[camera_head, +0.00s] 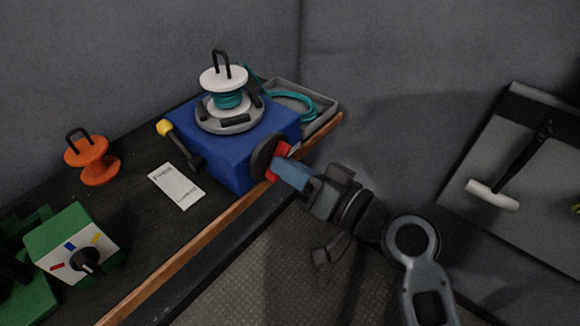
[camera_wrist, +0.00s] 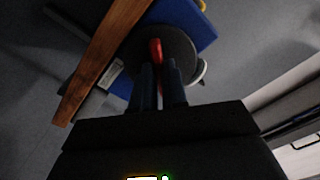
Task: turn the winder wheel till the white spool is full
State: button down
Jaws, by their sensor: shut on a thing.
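The blue winder box (camera_head: 225,155) stands on the dark bench. On its top the white spool (camera_head: 224,79) sits upright on a grey round plate, with teal cable wound around its core. The dark winder wheel (camera_head: 264,155) is on the box's right face and has a red handle (camera_head: 279,160). My gripper (camera_head: 285,170) reaches in from the right and is shut on the red handle. In the wrist view the wheel (camera_wrist: 178,42) fills the space beyond my gripper (camera_wrist: 159,75), and the red handle (camera_wrist: 155,50) shows between the fingers. How full the spool is cannot be told exactly.
A grey tray (camera_head: 333,108) with teal cable stands behind the box. A yellow-knobbed lever (camera_head: 165,128) is on the box's left. A white card (camera_head: 177,186), an orange spool (camera_head: 92,165) and a green dial box (camera_head: 75,250) lie left. A wooden edge (camera_head: 190,255) borders the bench.

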jog(key=shift+m+p, duration=1.75)
jog(key=shift+m, duration=3.25)
jog(key=c, duration=1.2)
grip_release()
jog(key=shift+o, duration=0.2)
jog(key=b+v, duration=0.1)
jog(key=v, duration=0.6)
jog(key=shift+s+d+b, duration=0.25)
jog(key=shift+d+b, duration=0.1)
